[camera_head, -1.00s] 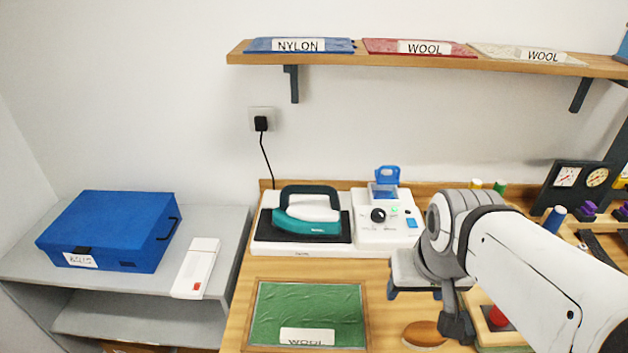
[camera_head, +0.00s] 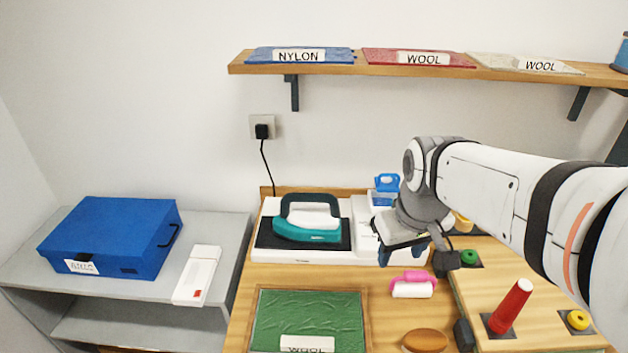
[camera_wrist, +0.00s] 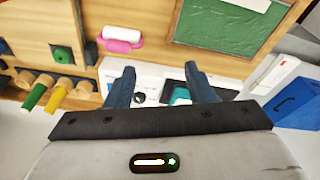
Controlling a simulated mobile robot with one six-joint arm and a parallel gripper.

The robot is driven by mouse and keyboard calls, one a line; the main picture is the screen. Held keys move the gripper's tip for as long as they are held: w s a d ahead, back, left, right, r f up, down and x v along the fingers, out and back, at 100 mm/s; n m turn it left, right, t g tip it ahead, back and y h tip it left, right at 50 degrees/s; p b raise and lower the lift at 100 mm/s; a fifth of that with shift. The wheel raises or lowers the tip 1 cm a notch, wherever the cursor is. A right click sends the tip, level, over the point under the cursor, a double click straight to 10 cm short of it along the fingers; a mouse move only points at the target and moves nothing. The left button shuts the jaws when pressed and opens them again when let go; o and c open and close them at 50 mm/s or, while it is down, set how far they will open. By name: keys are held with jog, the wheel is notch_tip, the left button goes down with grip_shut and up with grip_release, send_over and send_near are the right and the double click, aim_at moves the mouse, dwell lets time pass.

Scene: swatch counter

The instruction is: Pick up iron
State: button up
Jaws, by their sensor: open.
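The iron (camera_head: 308,220), teal and white with a dark handle, rests on the black pad of its white base unit (camera_head: 290,254) on the wooden counter. My gripper (camera_head: 399,254) is to the right of the iron, in front of the base unit's control side, apart from the iron and empty. In the wrist view my gripper (camera_wrist: 160,88) shows two spread blue fingers, with part of the teal iron (camera_wrist: 181,96) seen between them near the right finger. The rest of the iron is hidden there by the finger and gripper body.
A green wool swatch (camera_head: 308,318) in a wooden frame lies in front of the iron. A pink roller (camera_head: 413,283), a brown oval block (camera_head: 425,341) and a red cone (camera_head: 511,306) stand to the right. A shelf (camera_head: 420,66) with swatches hangs above. A blue case (camera_head: 112,238) sits at left.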

jog(key=w+a+r+n+p, duration=0.15)
jog(key=w+a+n, duration=0.3)
jog(key=w, duration=0.65)
jog(key=n+g+p, duration=0.2)
jog(key=n+p, duration=0.1)
jog(key=n, duration=0.7)
send_near(308, 194)
jog(key=f, duration=0.5)
jog(key=shift+w+d+f, duration=0.15)
jog(key=shift+w+d, duration=0.2)
jog(key=shift+w, duration=0.05)
jog(key=shift+w+a+f, duration=0.1)
jog(key=shift+a+f, duration=0.05)
jog(key=shift+f, duration=0.4)
jog(key=f, duration=0.2)
jog(key=f+p, duration=0.1)
jog(key=f, duration=0.3)
jog(key=shift+s+a+f+p, duration=0.1)
jog(key=shift+s+a+p, duration=0.15)
jog(key=shift+a+p, duration=0.15)
jog(key=shift+f, duration=0.45)
